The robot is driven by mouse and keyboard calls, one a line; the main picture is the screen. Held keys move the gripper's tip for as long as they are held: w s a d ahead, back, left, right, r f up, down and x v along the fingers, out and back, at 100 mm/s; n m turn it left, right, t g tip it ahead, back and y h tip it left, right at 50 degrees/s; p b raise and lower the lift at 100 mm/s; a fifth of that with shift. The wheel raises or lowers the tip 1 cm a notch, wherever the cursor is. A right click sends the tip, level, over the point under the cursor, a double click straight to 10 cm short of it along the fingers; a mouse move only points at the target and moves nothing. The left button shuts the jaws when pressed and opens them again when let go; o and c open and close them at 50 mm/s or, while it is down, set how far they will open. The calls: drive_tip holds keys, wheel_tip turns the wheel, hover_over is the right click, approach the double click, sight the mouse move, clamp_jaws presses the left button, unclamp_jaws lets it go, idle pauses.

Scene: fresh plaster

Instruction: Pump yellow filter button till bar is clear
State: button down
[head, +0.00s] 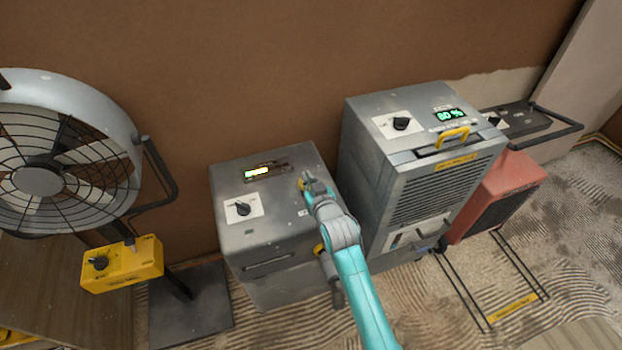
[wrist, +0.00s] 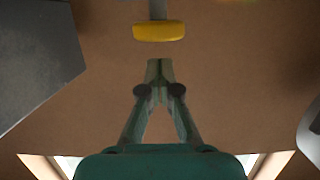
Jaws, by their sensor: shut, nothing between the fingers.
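The grey filter box (head: 235,177) stands in the middle of the head view. Its top has a small lit bar (head: 257,171), mostly pale yellow-white, and a black dial on a white plate. My gripper (head: 306,180) is over the right part of the box top, fingers shut and empty. In the wrist view a yellow piece on a grey stem (wrist: 158,31) lies just beyond my closed fingertips (wrist: 159,68), with a small gap in the picture. Whether they touch is unclear.
A grey dehumidifier (head: 430,170) reading 80 % stands close on the right, with a red unit (head: 498,190) beyond it. A large fan (head: 60,150) and a yellow control box (head: 122,264) are on the left. A brown wall (head: 270,60) is behind.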

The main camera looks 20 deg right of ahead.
drive_tip(key=shift+f, duration=0.9)
drive_tip(key=shift+f, duration=1.45)
